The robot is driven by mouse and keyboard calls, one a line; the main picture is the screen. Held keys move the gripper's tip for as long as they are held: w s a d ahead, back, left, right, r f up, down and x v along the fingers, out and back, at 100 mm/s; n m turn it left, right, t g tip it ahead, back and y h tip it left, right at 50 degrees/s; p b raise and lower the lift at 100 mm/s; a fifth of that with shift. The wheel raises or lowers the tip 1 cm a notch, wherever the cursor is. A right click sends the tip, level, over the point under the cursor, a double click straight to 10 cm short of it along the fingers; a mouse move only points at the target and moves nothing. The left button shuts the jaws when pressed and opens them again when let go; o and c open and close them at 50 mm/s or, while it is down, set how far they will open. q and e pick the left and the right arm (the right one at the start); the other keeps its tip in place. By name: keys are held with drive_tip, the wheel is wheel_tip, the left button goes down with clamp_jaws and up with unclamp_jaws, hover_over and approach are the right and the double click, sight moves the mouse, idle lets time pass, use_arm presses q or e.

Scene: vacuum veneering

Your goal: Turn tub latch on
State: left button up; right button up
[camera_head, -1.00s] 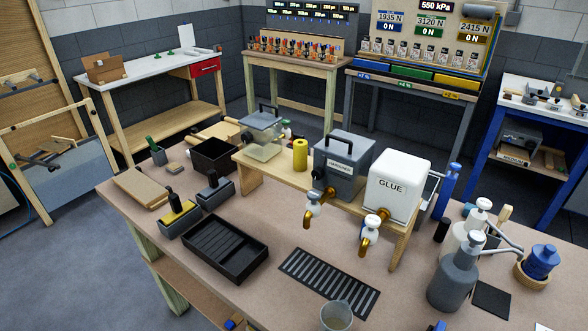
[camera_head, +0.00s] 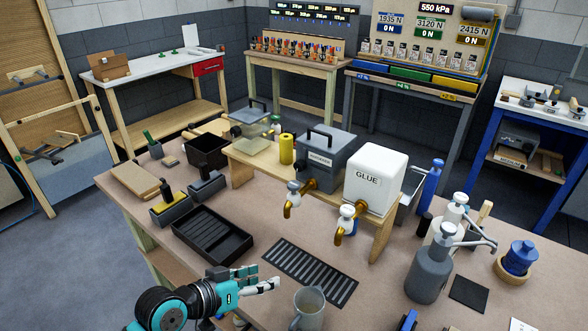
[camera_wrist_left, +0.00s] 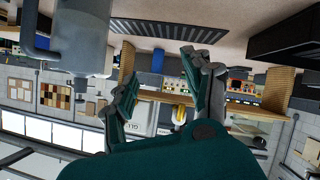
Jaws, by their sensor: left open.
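In the head view my left gripper (camera_head: 262,279) comes in low over the bench, between the black tray and the metal mug. Its fingers are spread and empty. In the left wrist view, which is upside down, the open fingers (camera_wrist_left: 159,66) face the dispensers. The tub with the latch is not clear to me. Brass taps show on the hardener and glue tubs. No latch can be made out.
The metal mug (camera_head: 309,309) stands close to my left gripper, at its right. The black tray (camera_head: 212,236) and slotted grate (camera_head: 311,273) lie before the riser (camera_head: 243,171). A grey pump bottle (camera_head: 429,274) stands further right.

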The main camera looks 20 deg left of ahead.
sight(297, 167)
use_arm(q)
drive_tip(key=w+a+r+n+t+h, duration=0.1)
drive_tip(key=w+a+r+n+t, duration=0.2)
drive_tip(key=r, duration=0.4)
drive_tip(key=w+a+r+t, duration=0.3)
drive_tip(key=w+a+r, duration=0.1)
drive_tip(key=w+r, duration=0.15)
drive_tip(key=p+x, duration=0.1)
drive_tip(key=x, duration=0.4)
drive_tip(key=p+x, duration=0.2)
drive_tip(key=x, duration=0.3)
drive_tip(key=d+p+x, duration=0.1)
drive_tip(key=x, duration=0.4)
drive_tip(key=shift+s+r+p, duration=0.1)
drive_tip(key=shift+r+p, duration=0.15)
drive_tip(key=shift+p, duration=0.15)
drive_tip(key=shift+w+d+f, duration=0.15)
drive_tip(key=shift+w+d, duration=0.15)
drive_tip(key=shift+w, duration=0.35)
use_arm(e)
drive_tip(key=shift+s+d+r, duration=0.1)
drive_tip(key=shift+s+r, duration=0.05)
drive_tip(key=shift+r, duration=1.1)
drive_tip(key=shift+s+d+r, duration=0.1)
drive_tip(key=shift+r, duration=1.1)
use_arm(q)
drive_tip(key=shift+c, duration=0.3)
